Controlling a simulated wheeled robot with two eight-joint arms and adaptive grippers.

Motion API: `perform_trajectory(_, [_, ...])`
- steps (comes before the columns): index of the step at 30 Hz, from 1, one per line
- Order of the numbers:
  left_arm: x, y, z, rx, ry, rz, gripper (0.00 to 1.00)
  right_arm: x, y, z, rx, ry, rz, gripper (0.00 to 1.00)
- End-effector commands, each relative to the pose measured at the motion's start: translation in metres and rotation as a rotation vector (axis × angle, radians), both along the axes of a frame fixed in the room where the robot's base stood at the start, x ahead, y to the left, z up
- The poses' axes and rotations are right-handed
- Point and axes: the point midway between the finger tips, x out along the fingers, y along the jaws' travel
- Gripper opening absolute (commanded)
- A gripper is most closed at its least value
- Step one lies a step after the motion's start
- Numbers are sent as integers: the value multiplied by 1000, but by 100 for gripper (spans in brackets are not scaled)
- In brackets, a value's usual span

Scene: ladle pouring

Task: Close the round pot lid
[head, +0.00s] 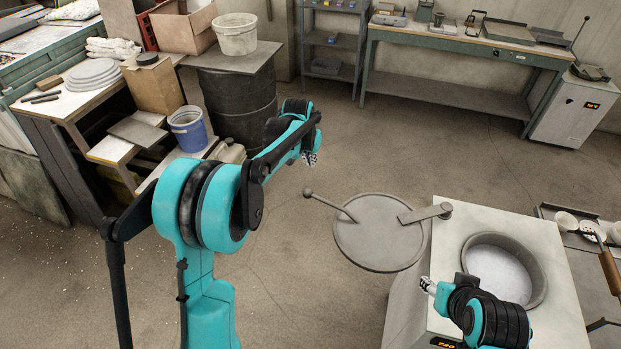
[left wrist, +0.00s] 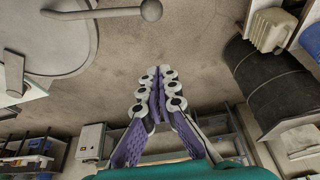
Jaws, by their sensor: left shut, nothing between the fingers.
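The round grey lid (head: 375,245) is swung out to the left of the round pot (head: 505,241), joined to the white housing (head: 450,225) by a flat hinge arm (head: 425,213). The pot's opening is uncovered. The lid's rod handle (head: 330,206) ends in a ball (head: 308,193) pointing away to the upper left. My left gripper (head: 310,158) is shut and empty, just beyond the ball in the head view. In the left wrist view its fingers (left wrist: 158,76) meet, with the lid (left wrist: 50,40) and ball (left wrist: 151,10) apart from them. My right gripper (head: 428,285) is by the pot's left side; its jaws are too small to judge.
A dark drum (head: 238,105) carries a board with a white bucket (head: 236,36). A blue bucket (head: 188,130) stands at left near my left arm. A green workbench (head: 450,85) is along the back wall. The floor between is open.

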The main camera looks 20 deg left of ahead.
Motion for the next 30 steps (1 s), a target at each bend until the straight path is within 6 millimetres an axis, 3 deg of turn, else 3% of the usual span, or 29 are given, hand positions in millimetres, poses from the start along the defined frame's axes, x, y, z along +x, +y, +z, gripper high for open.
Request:
perform_trajectory(8, [15,1,-27,-1,7,-3,0,0,0,-3,0,0,0,46])
perform_trajectory(20, [43,-2,-104,0,7,-2,0,0,0,-19,0,0,0,46])
perform_trajectory(24, [20,0,-106,0,7,-2,0,0,0,-21,0,0,0,46])
perform_trajectory(30, [5,1,-108,0,7,-2,0,0,0,-23,0,0,0,46])
